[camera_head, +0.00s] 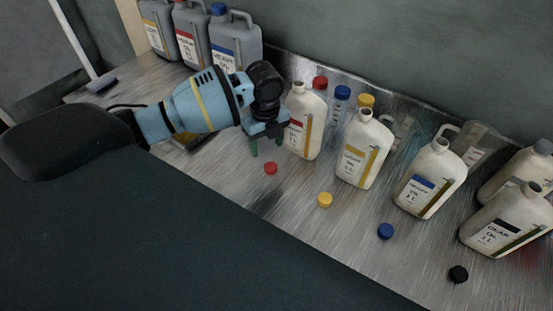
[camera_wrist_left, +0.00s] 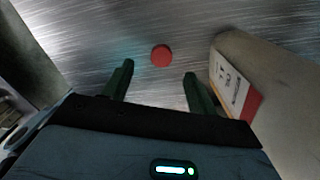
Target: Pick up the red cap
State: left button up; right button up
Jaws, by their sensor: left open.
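The red cap (camera_head: 270,168) lies on the metal bench in front of the white bottle with the red label (camera_head: 304,120). In the left wrist view the red cap (camera_wrist_left: 162,56) sits just beyond the fingertips, about midway between them. My left gripper (camera_head: 265,149) is open and empty, pointing down above the bench close to the cap. Its two green fingers (camera_wrist_left: 157,80) stand apart on either side in the left wrist view. The red-label bottle (camera_wrist_left: 262,95) is close to the right finger there. My right gripper is not in view.
A yellow cap (camera_head: 325,200), a blue cap (camera_head: 385,231) and a black cap (camera_head: 458,274) lie along the front of the bench (camera_head: 350,235). Several white bottles stand behind them. Grey jugs (camera_head: 236,45) stand at the back left.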

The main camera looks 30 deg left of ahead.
aim_at(270, 165)
pick_arm(q)
jog(key=shift+s+f, duration=0.2)
jog(key=shift+f, duration=0.65)
jog(key=shift+w+f, duration=0.1)
jog(key=shift+f, duration=0.45)
jog(key=shift+w+d+f, duration=0.1)
jog(key=shift+d+f, duration=0.1)
jog(key=shift+f, duration=1.05)
jog(key=shift+w+d+f, duration=0.1)
jog(key=shift+d+f, duration=0.05)
jog(key=shift+f, duration=1.1)
jog(key=c, duration=1)
